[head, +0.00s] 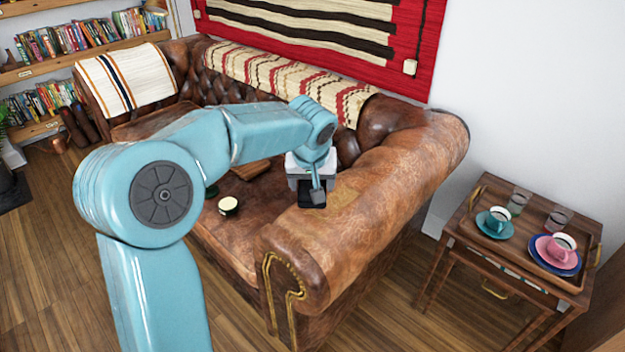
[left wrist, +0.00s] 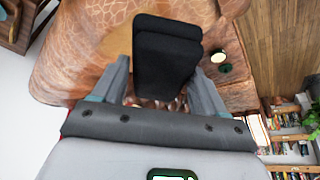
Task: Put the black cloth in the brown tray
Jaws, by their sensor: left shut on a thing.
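The black cloth (head: 309,196) is in my left gripper (head: 317,188), above the seat end of the leather sofa, beside the near armrest. In the left wrist view the folded black cloth (left wrist: 168,60) sits between the two grey fingers, and the left gripper (left wrist: 162,82) is shut on it. My right gripper is not in view.
The leather armrest (head: 385,190) rises right of the gripper. A wooden side table (head: 470,243) with cups, saucers and glasses stands at right. Bookshelves (head: 60,62) are at the far left.

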